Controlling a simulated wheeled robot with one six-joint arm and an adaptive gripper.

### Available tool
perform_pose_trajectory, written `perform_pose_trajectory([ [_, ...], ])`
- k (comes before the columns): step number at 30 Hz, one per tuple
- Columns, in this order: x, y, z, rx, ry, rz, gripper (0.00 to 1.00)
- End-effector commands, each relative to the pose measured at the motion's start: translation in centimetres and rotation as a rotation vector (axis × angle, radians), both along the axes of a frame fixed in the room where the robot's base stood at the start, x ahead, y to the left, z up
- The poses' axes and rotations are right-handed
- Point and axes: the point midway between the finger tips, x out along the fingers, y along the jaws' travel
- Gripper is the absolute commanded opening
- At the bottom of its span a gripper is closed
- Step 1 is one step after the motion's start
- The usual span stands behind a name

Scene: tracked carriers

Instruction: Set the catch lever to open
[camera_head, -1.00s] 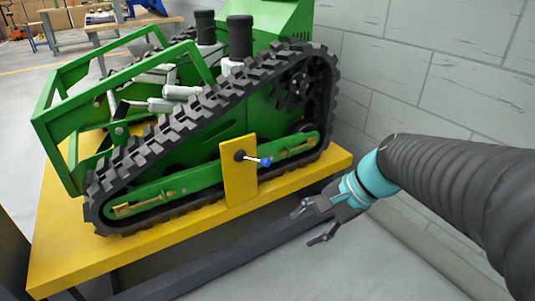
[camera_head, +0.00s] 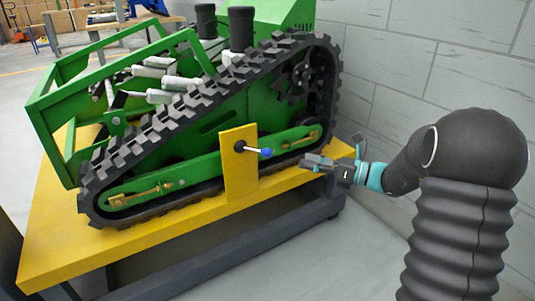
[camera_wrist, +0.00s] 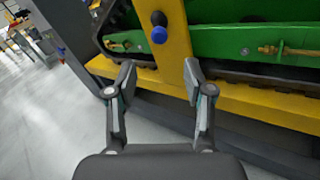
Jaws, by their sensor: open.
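The catch lever (camera_head: 254,150) is a short metal rod with a blue ball end, on a dark pivot on an upright yellow plate (camera_head: 239,180). It points right and slightly down in the head view. In the wrist view the lever's blue knob (camera_wrist: 159,35) shows beyond the fingers, pointing toward the camera, with the dark pivot behind it. My gripper (camera_head: 308,163) is to the right of the lever, apart from it. In the wrist view my gripper (camera_wrist: 160,82) has its two fingers spread with nothing between them.
The green tracked carrier (camera_head: 215,125) stands on a yellow platform (camera_head: 150,235) with a dark frame below. Its black track runs behind the plate. A grey block wall (camera_head: 430,65) stands close on the right. Open floor (camera_head: 270,270) lies in front of the platform.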

Motion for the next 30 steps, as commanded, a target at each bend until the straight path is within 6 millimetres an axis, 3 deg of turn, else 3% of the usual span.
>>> perform_pose_trajectory([
  [18,3.7,10.1,0.0,-0.003,-0.001,0.004,0.52],
  [24,4.3,11.7,0.0,-0.004,-0.002,0.003,0.52],
  [30,4.5,12.1,0.0,-0.004,-0.002,0.001,0.52],
])
